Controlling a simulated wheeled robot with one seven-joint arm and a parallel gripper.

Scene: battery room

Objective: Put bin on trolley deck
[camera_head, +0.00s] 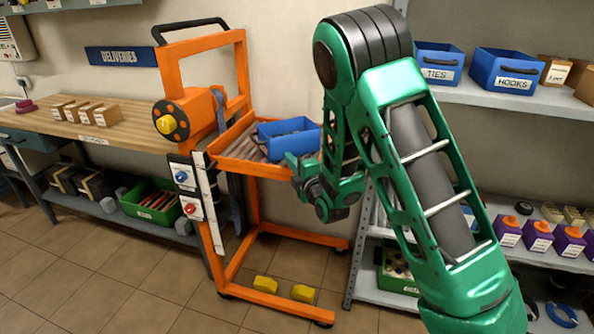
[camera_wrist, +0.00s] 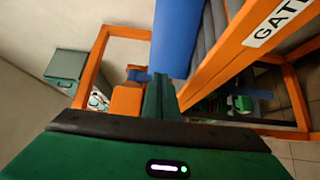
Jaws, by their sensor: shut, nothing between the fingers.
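A blue bin (camera_head: 290,128) with dark contents sits on the roller deck of the orange trolley (camera_head: 245,262), inside the deck's rails. In the wrist view the bin's blue side (camera_wrist: 176,38) shows just beyond my fingers, with the grey rollers (camera_wrist: 222,22) to its right. My gripper (camera_head: 291,160) is at the bin's near side, by the orange rail. It is shut and empty, and its green fingers show together in the wrist view (camera_wrist: 160,92). I cannot tell whether the fingers touch the bin. My arm hides the right part of the deck.
An orange rail labelled GATE (camera_wrist: 255,40) runs close to my fingers. More blue bins, TIES (camera_head: 440,65) and HOOKS (camera_head: 505,73), stand on the right shelf. A wooden bench (camera_head: 120,125) with boxes is at left. Yellow blocks (camera_head: 265,284) lie low within the trolley's frame.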

